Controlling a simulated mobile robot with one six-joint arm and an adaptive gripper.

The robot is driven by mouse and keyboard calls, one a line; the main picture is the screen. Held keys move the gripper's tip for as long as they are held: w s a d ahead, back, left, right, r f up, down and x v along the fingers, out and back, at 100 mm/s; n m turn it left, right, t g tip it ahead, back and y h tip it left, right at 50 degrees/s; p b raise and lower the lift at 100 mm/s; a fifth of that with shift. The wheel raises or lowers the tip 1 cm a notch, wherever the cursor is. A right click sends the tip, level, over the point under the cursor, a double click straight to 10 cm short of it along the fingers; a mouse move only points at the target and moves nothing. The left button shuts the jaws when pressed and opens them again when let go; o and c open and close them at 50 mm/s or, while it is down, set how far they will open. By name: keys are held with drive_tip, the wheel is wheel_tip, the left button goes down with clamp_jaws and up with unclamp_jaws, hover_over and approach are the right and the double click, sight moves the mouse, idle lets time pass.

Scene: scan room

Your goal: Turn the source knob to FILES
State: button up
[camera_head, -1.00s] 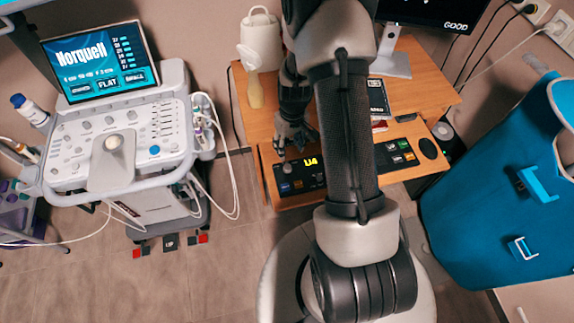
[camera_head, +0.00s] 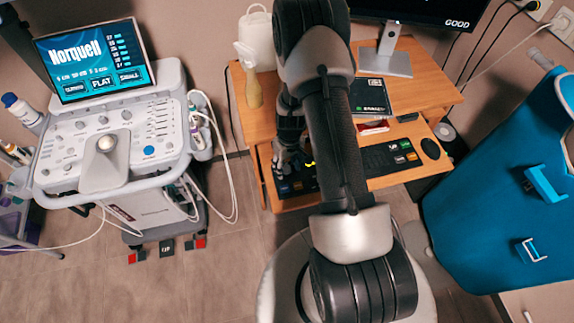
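A black control panel (camera_head: 375,160) lies on the pull-out shelf of the wooden desk. It has small coloured keys at both ends and a yellow lit readout (camera_head: 310,164), mostly covered by my arm. My gripper (camera_head: 287,168) points down over the panel's left end, just above a row of coloured keys. It covers the spot where a small grey knob showed earlier, so I cannot see the knob or read its setting. I cannot tell whether the fingers touch the knob or how wide they are.
A monitor (camera_head: 420,12) reading GOOD and a dark book (camera_head: 370,97) are on the desk. A white jug (camera_head: 257,38) and a beige bottle (camera_head: 254,92) stand left of my arm.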

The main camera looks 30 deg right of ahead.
drive_tip(key=c, duration=1)
drive_tip(key=shift+c, duration=0.2)
